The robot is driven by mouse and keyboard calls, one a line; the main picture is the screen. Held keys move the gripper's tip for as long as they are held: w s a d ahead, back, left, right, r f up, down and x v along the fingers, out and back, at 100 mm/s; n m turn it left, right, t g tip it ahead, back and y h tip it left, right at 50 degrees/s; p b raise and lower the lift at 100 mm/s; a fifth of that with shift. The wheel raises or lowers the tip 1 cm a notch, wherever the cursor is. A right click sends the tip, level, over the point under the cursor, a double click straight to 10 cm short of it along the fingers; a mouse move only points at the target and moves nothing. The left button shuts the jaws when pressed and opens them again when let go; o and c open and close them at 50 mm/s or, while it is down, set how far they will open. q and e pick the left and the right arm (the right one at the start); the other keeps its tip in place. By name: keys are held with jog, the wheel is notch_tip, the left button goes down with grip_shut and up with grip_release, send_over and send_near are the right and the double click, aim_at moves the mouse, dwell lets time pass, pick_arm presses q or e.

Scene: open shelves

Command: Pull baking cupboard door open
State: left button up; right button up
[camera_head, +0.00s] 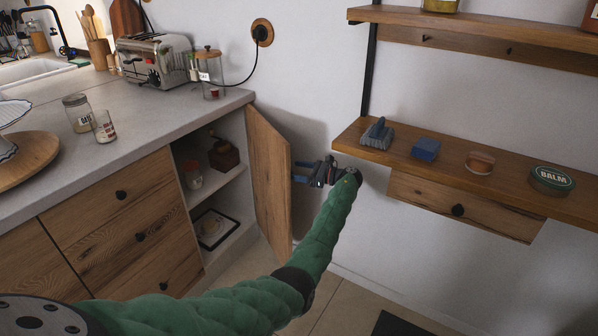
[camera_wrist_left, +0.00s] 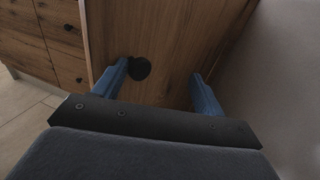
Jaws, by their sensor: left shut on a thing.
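The baking cupboard door (camera_head: 268,178) is a wooden panel standing swung open at the right end of the counter. Inside the cupboard, two white shelf levels show. My left gripper (camera_head: 304,174) is at the door's outer face, with blue fingers pointing at it. In the left wrist view, the fingers of my left gripper (camera_wrist_left: 162,84) stand on either side of part of the door face (camera_wrist_left: 170,40). The black round knob (camera_wrist_left: 139,68) is between them, right against the left finger. The knob is hidden in the head view. My right gripper is out of view.
The counter (camera_head: 110,140) holds a toaster (camera_head: 155,60) and jars. Inside the cupboard are a dark wooden item (camera_head: 223,154) and a framed tray (camera_head: 214,228). A wall shelf (camera_head: 400,158) with small items is right of my left gripper.

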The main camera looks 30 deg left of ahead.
pick_arm(q)
jog(key=shift+a+r, duration=0.2)
jog(key=shift+r, duration=0.05)
jog(key=shift+c, duration=0.3)
jog(key=shift+w+d+f, duration=0.1)
jog(key=shift+w+d, duration=0.1)
jog(key=shift+d, duration=0.4)
jog(key=shift+c, duration=0.2)
jog(key=w+d, duration=0.1)
jog(key=d, duration=0.5)
jog(key=shift+d+f+b, duration=0.15)
jog(key=shift+d+b, duration=0.2)
jog(key=shift+d, duration=0.1)
